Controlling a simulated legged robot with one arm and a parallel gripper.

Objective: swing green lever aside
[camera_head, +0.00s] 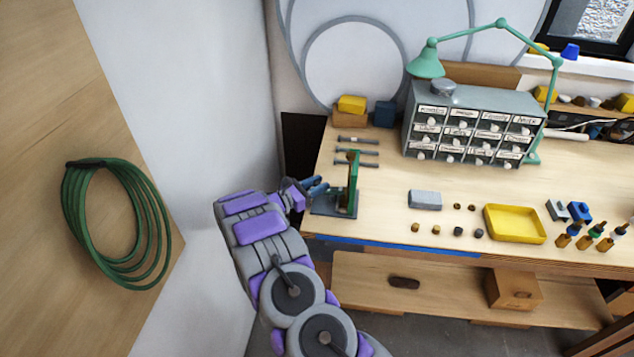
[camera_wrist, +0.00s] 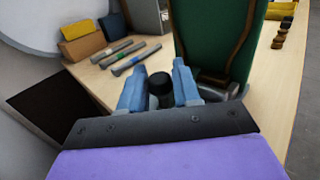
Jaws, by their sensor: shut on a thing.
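The green lever (camera_head: 352,180) stands upright on a dark base plate (camera_head: 322,209) at the left front corner of the workbench. In the wrist view it is a broad dark green panel with a brown edge (camera_wrist: 215,35), just beyond my fingers. My gripper (camera_head: 318,188) reaches in from the left at the lever's near side. Its two blue fingers (camera_wrist: 160,84) are shut on a round black knob (camera_wrist: 160,97) beside the panel. How the knob joins the lever is hidden. A grey metal cylinder (camera_wrist: 215,88) lies at the panel's foot.
Several grey rods (camera_head: 357,151) lie behind the lever. Yellow and brown blocks (camera_head: 351,104) stand farther back. A drawer cabinet (camera_head: 470,125) and green lamp (camera_head: 427,60) are at the back right.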

